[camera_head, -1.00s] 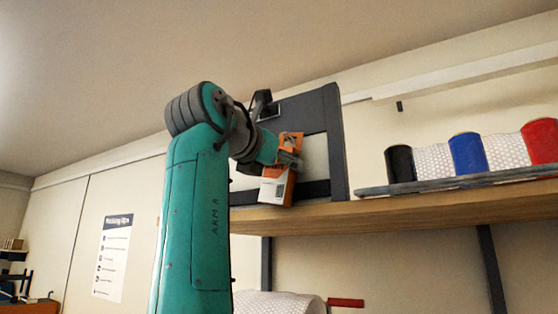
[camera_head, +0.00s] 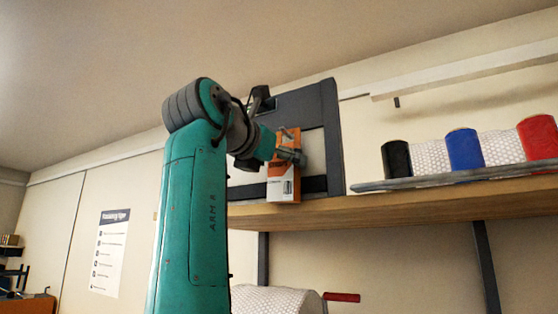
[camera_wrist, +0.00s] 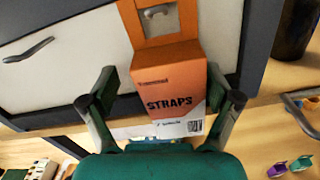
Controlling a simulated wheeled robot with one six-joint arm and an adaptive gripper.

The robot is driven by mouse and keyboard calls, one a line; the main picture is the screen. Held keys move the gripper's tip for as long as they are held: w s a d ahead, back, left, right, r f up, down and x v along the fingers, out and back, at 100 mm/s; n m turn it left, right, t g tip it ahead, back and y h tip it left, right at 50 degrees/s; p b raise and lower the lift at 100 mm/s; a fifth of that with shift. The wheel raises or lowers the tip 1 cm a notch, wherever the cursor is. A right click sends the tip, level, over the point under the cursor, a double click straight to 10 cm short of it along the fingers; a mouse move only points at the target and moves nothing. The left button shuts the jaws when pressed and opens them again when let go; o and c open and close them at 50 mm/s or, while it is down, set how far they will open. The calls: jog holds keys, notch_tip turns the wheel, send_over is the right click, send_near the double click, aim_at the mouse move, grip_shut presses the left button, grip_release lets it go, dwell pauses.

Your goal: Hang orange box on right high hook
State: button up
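The orange box (camera_head: 284,185), with a white lower part and the word STRAPS, hangs upright against the dark-framed white panel. In the wrist view the box (camera_wrist: 170,85) has its hang tab at the top, and a metal hook (camera_wrist: 158,11) shows through the tab's opening. My gripper (camera_wrist: 162,100) is open, with one finger on each side of the box and a visible gap to both sides. In the head view my gripper (camera_head: 291,156) is in front of the box and covers part of it. A second hook (camera_wrist: 28,50) on the panel is empty.
The dark frame (camera_head: 334,140) stands on a wooden shelf (camera_head: 430,204). To its right, black (camera_head: 396,160), blue (camera_head: 465,151) and red (camera_head: 540,138) rolls stand on a grey board. A white rail (camera_head: 465,72) runs above them.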

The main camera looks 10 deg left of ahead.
jog(key=v, duration=1.2)
